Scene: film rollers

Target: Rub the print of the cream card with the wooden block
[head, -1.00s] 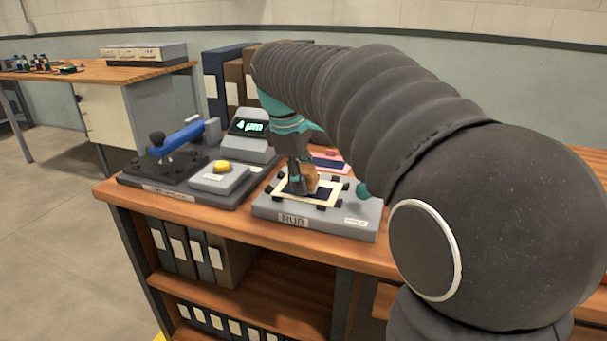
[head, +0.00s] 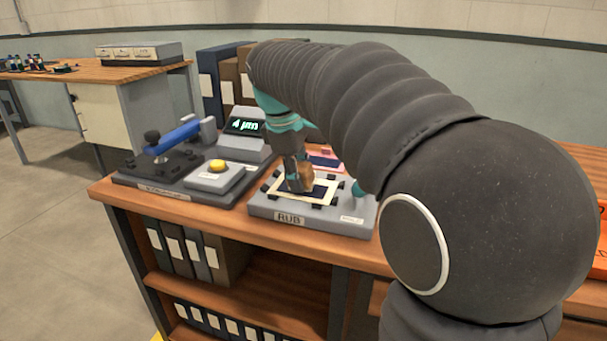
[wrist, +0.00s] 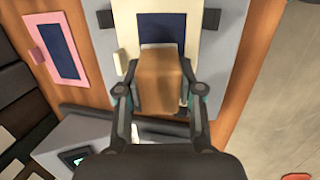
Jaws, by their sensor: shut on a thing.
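The cream card (head: 331,199) lies on the grey plate labelled RUB (head: 265,208). Its dark blue print (head: 325,190) shows partly beside my gripper. In the wrist view, the card (wrist: 124,30) and print (wrist: 162,28) extend beyond the wooden block (wrist: 160,75). My gripper (wrist: 163,92) is shut on the block, one finger on each side. In the head view, the block (head: 306,175) is at my gripper (head: 297,186), over the card. The block hides part of the print. I cannot tell whether its underside touches the card.
A pink-bordered card (head: 326,161) lies behind the plate. Left of it stand a device with a blue lever (head: 180,133), a yellow button (head: 219,165) and a display reading 4 µm (head: 245,126). Binders (head: 212,85) stand at the back. Dark clips surround the cream card.

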